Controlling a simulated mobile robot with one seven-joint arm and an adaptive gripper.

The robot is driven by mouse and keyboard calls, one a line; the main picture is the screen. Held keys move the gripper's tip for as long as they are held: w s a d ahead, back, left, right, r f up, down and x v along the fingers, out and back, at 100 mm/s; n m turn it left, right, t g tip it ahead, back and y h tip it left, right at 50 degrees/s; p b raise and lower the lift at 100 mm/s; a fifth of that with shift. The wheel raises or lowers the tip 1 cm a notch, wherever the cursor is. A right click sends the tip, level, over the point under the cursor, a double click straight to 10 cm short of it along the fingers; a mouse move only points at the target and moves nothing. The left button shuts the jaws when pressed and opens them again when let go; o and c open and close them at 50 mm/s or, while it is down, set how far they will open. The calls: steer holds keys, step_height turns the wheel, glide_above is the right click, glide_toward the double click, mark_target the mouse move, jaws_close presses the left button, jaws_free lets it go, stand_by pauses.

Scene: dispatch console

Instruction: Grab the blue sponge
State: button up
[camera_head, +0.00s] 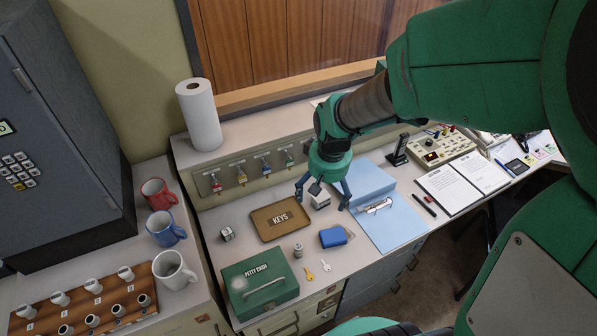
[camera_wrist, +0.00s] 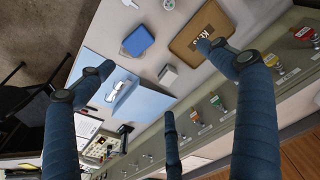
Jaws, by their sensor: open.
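The blue sponge (camera_head: 334,236) lies on the desk in front of the keys tray, left of the blue folder. It also shows in the wrist view (camera_wrist: 138,40), at the top, left of the tray. My gripper (camera_head: 322,194) is open and empty, with its fingers spread and pointing down.
The tan keys tray (camera_head: 262,230) is left of the sponge. Two loose keys (camera_head: 318,270), a small metal cylinder (camera_head: 298,251) and the green petty cash box (camera_head: 240,302) lie nearer the front. Mugs and a paper towel roll (camera_head: 200,120) stand left.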

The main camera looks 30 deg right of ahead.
steer(key=d+f+g+p, duration=0.1)
steer(key=d+f, duration=0.2)
steer(key=f, duration=0.3)
steer(key=d+f+g+p, duration=0.1)
steer(key=d+f, duration=0.2)
steer(key=f, duration=0.4)
steer(key=shift+w+d+f+m, duration=0.15)
steer(key=shift+d+m, duration=0.15)
steer(key=shift+m, duration=0.1)
steer(key=b, duration=0.2)
glide_above(333, 233)
steer(key=shift+f, duration=4.3)
steer(key=shift+f+b, duration=1.05)
steer(key=shift+f, duration=1.55)
steer(key=c, duration=1.4)
